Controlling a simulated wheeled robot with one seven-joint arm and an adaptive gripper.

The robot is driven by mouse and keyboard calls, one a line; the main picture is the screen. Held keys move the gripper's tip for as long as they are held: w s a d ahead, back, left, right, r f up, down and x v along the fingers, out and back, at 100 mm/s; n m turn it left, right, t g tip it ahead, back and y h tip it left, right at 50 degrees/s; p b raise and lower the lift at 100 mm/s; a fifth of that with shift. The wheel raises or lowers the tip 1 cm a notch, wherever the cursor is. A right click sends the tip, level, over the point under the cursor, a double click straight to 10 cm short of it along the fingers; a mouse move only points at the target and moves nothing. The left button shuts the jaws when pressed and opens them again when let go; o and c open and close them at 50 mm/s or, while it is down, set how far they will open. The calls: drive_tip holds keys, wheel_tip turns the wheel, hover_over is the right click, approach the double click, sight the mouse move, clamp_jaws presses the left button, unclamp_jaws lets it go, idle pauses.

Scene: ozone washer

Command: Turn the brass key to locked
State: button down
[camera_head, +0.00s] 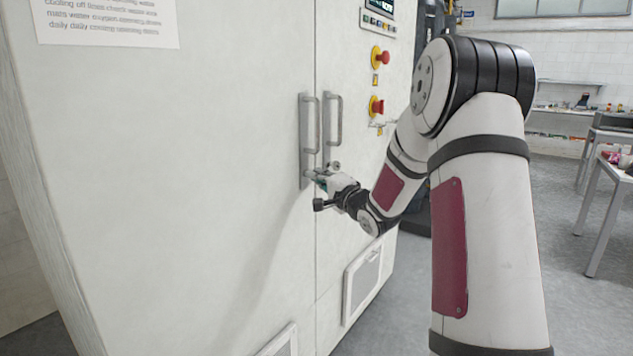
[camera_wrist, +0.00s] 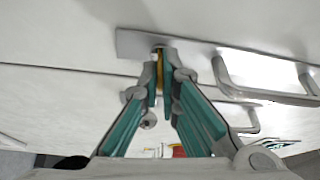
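The brass key (camera_wrist: 160,68) shows in the wrist view as a thin golden strip at the end of a grey handle plate (camera_wrist: 133,43). My gripper (camera_wrist: 162,80) has its two teal-padded fingers drawn together at the tips, one on each side of the key, and they appear to touch it. In the head view my gripper (camera_head: 316,177) is at the lower end of the left door's handle plate (camera_head: 304,150). The key is hidden there by the fingers. The key's exact angle is hard to tell.
The white cabinet has two doors with bar handles; the right handle (camera_head: 333,120) is close above my gripper. A small round metal fitting (camera_head: 335,167) is beside it. Red stop buttons (camera_head: 381,57) are on the right door.

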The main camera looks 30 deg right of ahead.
drive_tip(key=n+b, duration=0.1)
drive_tip(key=n+t+b, duration=0.1)
drive_tip(key=n, duration=0.1)
drive_tip(key=n+y+b, duration=0.1)
drive_tip(key=n+b, duration=0.1)
drive_tip(key=shift+f+t, duration=0.3)
drive_tip(key=shift+f, duration=0.05)
drive_tip(key=n+y+b, duration=0.1)
drive_tip(key=n+b, duration=0.1)
drive_tip(key=n, duration=0.1)
drive_tip(key=n+t+y+b, duration=0.1)
drive_tip(key=n+b, duration=0.2)
drive_tip(key=n, duration=0.1)
drive_tip(key=shift+w+d+f+y, duration=0.1)
drive_tip(key=shift+d+y, duration=0.05)
drive_tip(key=shift+y, duration=0.15)
drive_tip(key=n+y+b, duration=0.2)
drive_tip(key=n+b, duration=0.1)
drive_tip(key=n, duration=0.1)
drive_tip(key=shift+n+y, duration=0.4)
drive_tip(key=shift+d+n+y+b, duration=0.1)
drive_tip(key=shift+n+y+b, duration=0.6)
drive_tip(key=shift+n+b, duration=0.75)
drive_tip(key=shift+n, duration=0.55)
drive_tip(key=c, duration=1.8)
unclamp_jaws()
drive_tip(key=shift+r, duration=0.2)
drive_tip(key=v, duration=1.2)
drive_tip(key=shift+d, duration=0.15)
